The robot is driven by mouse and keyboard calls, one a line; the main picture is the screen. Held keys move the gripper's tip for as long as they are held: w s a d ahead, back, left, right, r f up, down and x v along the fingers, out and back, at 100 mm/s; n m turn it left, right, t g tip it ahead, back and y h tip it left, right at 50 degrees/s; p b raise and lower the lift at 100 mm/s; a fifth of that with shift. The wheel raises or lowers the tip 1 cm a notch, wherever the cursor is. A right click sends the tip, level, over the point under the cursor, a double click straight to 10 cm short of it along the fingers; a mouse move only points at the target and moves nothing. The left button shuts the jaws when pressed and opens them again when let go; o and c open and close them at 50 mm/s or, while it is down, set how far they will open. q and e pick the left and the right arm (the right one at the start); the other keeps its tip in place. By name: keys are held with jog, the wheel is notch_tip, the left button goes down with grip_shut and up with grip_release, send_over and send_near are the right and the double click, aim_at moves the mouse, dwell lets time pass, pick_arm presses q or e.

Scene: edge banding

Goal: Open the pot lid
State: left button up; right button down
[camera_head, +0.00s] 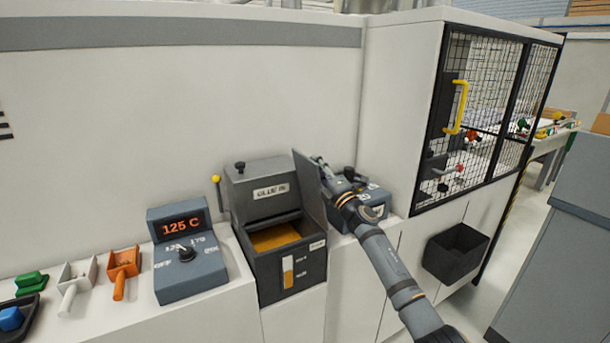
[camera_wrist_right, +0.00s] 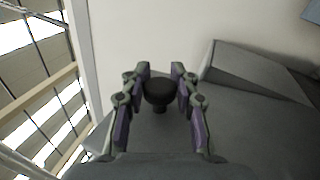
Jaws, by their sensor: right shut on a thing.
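The dark grey glue pot (camera_head: 317,270) stands in the counter, with orange-brown glue (camera_head: 273,237) visible inside. Its flat grey lid (camera_head: 308,190) stands nearly upright at the pot's right side, so the pot's mouth is uncovered. My right gripper (camera_head: 324,170) is at the lid's far right side. In the right wrist view, the fingers of my right gripper (camera_wrist_right: 158,95) are closed around a round black knob (camera_wrist_right: 158,91) on the grey lid (camera_wrist_right: 150,135). The knob is hidden in the head view. My left gripper is not in view.
The "GLUE IN" box (camera_head: 262,188) stands behind the pot. A temperature control box (camera_head: 190,270) reading 125 C is to the left, beside orange (camera_head: 123,264) and white (camera_head: 77,275) tools. Another grey box (camera_head: 372,205) is close behind my right arm. A mesh-doored cabinet (camera_head: 405,110) rises at right.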

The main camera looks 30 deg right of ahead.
jog(key=shift+d+f+m+h+b, duration=0.15)
jog(key=shift+d+f+m+h, duration=0.05)
jog(key=shift+d+m, duration=0.35)
jog(key=shift+d+f+m+h+b, duration=0.2)
jog(key=shift+d+m, duration=0.25)
jog(key=shift+d, duration=0.15)
jog(key=c, duration=1.4)
grip_release()
jog(key=o, duration=0.4)
jog(key=shift+s+d+r, duration=0.15)
